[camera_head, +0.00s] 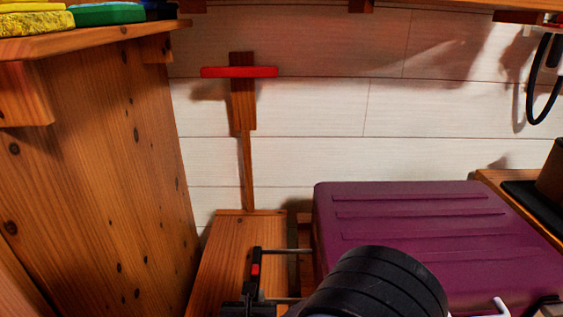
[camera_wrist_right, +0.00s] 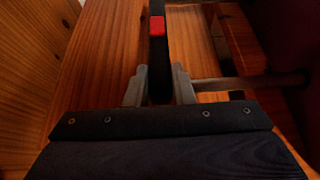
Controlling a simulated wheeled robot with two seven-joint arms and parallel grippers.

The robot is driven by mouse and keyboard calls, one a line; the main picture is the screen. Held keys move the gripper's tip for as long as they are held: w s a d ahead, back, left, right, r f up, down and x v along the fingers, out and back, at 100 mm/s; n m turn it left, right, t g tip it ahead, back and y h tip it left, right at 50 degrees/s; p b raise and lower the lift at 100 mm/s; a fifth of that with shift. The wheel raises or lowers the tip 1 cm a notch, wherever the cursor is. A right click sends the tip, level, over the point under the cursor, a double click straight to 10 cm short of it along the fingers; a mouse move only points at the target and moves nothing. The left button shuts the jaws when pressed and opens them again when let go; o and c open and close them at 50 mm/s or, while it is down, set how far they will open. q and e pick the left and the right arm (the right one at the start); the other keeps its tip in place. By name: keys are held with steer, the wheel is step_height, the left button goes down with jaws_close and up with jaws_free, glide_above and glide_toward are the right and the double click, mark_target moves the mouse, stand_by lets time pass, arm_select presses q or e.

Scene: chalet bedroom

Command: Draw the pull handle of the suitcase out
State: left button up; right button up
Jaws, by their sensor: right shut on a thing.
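The purple suitcase (camera_head: 420,225) lies on its side, its ribbed face up, at the right in the head view. Its pull handle has a black grip with a red button (camera_head: 255,270), out to the left of the case. Two metal rods (camera_head: 288,251) show between grip and case. In the right wrist view the grip (camera_wrist_right: 157,55) runs between the fingers of my right gripper (camera_wrist_right: 159,88), which is shut on it. In the head view my black right arm hides part of the suitcase's near side. My left gripper is not in view.
A wooden bench surface (camera_head: 228,255) lies under the handle. A tall wooden side panel (camera_head: 110,170) stands at the left. A wooden stand with a red crossbar (camera_head: 240,72) is at the white plank wall. A wooden surface with a dark object (camera_head: 535,208) is at the right.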

steer(key=shift+a+r+p, duration=0.1)
steer(key=shift+a+p, duration=0.85)
steer(key=shift+a, duration=2.65)
steer(key=o, duration=0.8)
steer(key=shift+o, duration=0.2)
steer(key=p+v, duration=0.2)
steer(key=v, duration=0.4)
steer(key=shift+s+a, duration=0.1)
steer(key=shift+s, duration=0.15)
